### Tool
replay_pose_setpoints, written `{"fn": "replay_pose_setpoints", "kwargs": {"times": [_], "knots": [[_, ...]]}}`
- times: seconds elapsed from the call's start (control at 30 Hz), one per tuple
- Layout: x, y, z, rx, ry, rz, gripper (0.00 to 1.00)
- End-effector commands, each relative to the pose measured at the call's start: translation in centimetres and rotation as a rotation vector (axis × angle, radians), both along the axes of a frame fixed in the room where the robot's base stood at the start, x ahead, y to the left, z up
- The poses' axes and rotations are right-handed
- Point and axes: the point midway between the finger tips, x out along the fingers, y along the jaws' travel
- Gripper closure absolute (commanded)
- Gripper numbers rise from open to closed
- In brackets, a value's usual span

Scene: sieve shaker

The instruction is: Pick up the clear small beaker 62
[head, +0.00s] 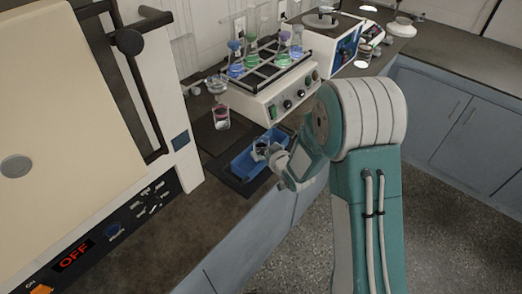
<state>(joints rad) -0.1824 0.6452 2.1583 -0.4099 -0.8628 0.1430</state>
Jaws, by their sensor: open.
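A small glass beaker (221,117) with a pinkish tint stands upright on the dark mat. A clearer glass vessel (216,85) stands behind it, beside the shaker. I cannot read any number on either, so I cannot tell which one is 62. My gripper (261,147) is over the blue tray (243,166), to the right of and nearer than the pinkish beaker, apart from it. The gripper is open; its fingers are small in this view and partly hidden by my wrist.
A shaker (272,104) with several flasks of coloured liquid stands behind the tray. A large cream oven-like machine (80,110) with an "OFF" display fills the left. Another instrument (330,42) stands at the back. The counter's front edge runs below my wrist.

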Motion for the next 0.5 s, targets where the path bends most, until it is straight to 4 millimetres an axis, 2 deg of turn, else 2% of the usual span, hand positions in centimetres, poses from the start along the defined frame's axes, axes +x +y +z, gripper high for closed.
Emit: {"fn": "replay_pose_setpoints", "kwargs": {"times": [0.1,0.2,0.47,0.5], "knots": [[1.7,0.7,-1.0,0.0,0.0,0.001,0.0],[2.5,1.2,-1.3,0.0,0.0,0.0,0.0],[2.8,1.3,-1.4,0.0,0.0,-0.001,0.0],[2.8,1.3,-1.4,0.0,0.0,-0.001,0.09]]}}
